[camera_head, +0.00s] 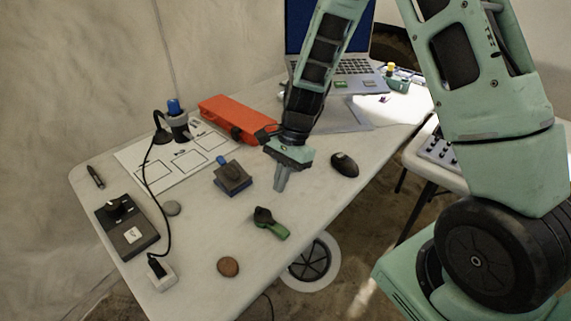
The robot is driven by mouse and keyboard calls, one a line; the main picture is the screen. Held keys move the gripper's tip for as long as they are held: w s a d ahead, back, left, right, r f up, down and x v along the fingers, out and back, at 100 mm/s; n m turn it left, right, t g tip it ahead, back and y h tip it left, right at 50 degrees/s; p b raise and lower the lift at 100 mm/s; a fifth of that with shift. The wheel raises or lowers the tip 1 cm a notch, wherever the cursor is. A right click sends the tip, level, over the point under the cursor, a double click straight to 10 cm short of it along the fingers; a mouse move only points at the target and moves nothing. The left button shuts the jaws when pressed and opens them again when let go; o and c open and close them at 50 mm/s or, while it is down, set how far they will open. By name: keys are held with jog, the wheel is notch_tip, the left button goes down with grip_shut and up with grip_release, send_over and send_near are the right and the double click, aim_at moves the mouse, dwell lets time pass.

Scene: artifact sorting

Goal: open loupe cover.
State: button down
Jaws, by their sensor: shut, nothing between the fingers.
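A small hand tool with a dark head and a green handle (275,229), which looks like the loupe, lies on the table near its front edge. Its dark head (262,214), perhaps the cover, points up and left; I cannot tell whether it is open or shut. My gripper (280,187) points down above the table, just behind the loupe in the picture and apart from it. Its fingers are together and hold nothing.
A dark block on a blue base (233,180) stands left of my gripper, and a black mouse (344,164) lies to its right. An orange case (232,118) and a laptop (352,68) are behind. A brown disc (228,267) lies near the front edge.

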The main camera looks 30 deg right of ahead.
aim_at(265, 215)
jog(key=shift+x, duration=0.95)
jog(key=a, duration=0.1)
jog(key=s+a, duration=0.1)
jog(key=shift+a+r, duration=0.25)
jog(key=shift+r, duration=0.05)
jog(key=shift+s+a, duration=0.15)
jog(key=shift+a, duration=0.4)
